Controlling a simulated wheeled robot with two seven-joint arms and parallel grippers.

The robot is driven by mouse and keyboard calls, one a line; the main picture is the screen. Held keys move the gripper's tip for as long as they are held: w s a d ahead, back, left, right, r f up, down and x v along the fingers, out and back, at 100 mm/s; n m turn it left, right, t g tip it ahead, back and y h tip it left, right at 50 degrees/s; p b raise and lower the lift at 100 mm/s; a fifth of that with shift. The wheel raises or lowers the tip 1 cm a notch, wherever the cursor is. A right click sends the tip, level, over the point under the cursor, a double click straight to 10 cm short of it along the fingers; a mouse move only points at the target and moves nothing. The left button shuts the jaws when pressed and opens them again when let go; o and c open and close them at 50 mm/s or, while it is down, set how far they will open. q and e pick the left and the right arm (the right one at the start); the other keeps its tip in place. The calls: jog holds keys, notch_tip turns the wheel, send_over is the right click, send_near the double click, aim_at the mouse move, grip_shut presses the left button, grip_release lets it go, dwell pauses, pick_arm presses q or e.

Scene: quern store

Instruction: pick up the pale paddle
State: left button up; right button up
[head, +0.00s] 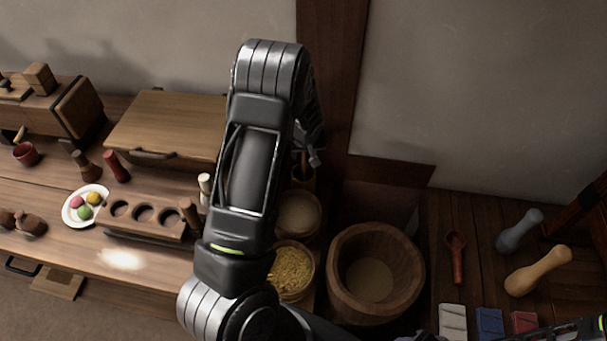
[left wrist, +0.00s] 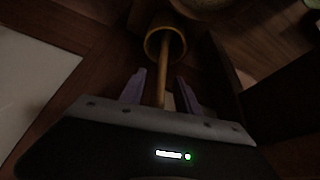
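My left gripper (head: 314,157) is mostly hidden behind my own arm in the head view, close to a small wooden pot (head: 303,173). In the left wrist view the two fingers of the gripper (left wrist: 161,90) are apart. A thin tan wooden handle (left wrist: 161,75) rises out of the round pot (left wrist: 165,43) and runs between the fingers. A small pale patch (left wrist: 170,102) shows beside it near the palm. I cannot tell whether this is the pale paddle, or whether a finger touches it. Part of my right arm shows at the bottom right edge of the head view.
A wooden tub (head: 376,272), a bowl of yellow grain (head: 289,272) and another bowl (head: 298,213) stand below the pot. A dark post (head: 333,70) rises behind. A workbench (head: 60,195) with a plate (head: 85,205) is left; a red scoop (head: 456,256) and pestles (head: 538,271) lie right.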

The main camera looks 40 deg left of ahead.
pick_arm(q)
jog(key=shift+c, duration=0.5)
grip_shut()
jog(key=shift+r, duration=0.1)
notch_tip(320, 180, up, 18)
jog(key=shift+p, duration=0.45)
dwell(0.8)
